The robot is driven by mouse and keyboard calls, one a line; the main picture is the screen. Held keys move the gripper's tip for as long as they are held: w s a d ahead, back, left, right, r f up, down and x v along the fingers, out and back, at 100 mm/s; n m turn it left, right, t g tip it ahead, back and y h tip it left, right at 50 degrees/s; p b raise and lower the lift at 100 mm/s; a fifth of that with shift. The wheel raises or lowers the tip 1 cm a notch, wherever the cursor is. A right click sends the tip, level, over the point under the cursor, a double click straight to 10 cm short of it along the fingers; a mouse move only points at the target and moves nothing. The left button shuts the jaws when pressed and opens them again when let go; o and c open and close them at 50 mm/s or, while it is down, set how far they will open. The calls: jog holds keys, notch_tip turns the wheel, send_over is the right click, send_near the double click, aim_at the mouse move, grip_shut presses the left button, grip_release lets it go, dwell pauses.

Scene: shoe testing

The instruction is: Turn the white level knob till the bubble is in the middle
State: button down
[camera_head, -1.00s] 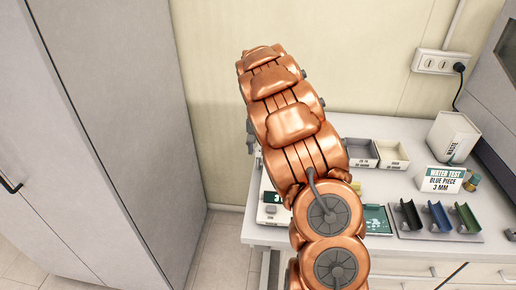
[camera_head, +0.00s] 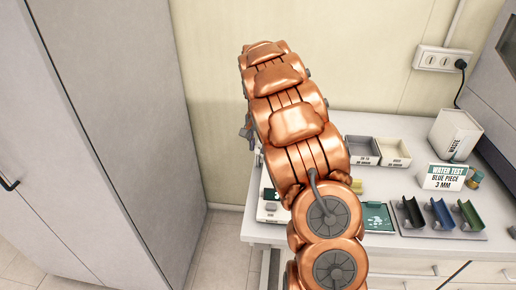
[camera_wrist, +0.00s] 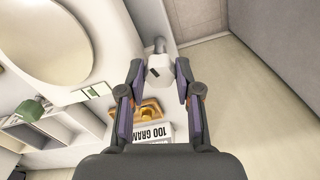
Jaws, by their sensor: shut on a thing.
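The white level knob (camera_wrist: 160,74) sits at the corner of a white balance (camera_wrist: 110,40) in the wrist view. My gripper (camera_wrist: 159,67) has its two dark fingers on either side of the knob and is shut on it. The level vial (camera_wrist: 92,92), a small green window with pale marks, is on the balance left of the knob. It is too small to tell where the bubble lies. In the head view, my copper arm hides most of the balance (camera_head: 268,214) and the knob.
A box marked 100 GRAM (camera_wrist: 150,133) and a brass-coloured piece (camera_wrist: 150,112) lie close below my fingers in the wrist view. Trays (camera_head: 394,152), a water test sign (camera_head: 444,177) and coloured holders (camera_head: 440,212) stand right of my arm. Floor is clear left of the table.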

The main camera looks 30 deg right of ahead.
aim_at(258, 147)
jog(key=m+b, duration=0.2)
jog(key=m, duration=0.2)
jog(key=shift+w, duration=0.1)
jog(key=shift+r+m+b, duration=0.1)
jog(key=shift+m+b, duration=0.3)
jog(key=shift+m, duration=1.1)
jog(key=c, duration=0.8)
grip_release()
notch_tip(258, 147, up, 12)
jog(key=shift+f, duration=0.1)
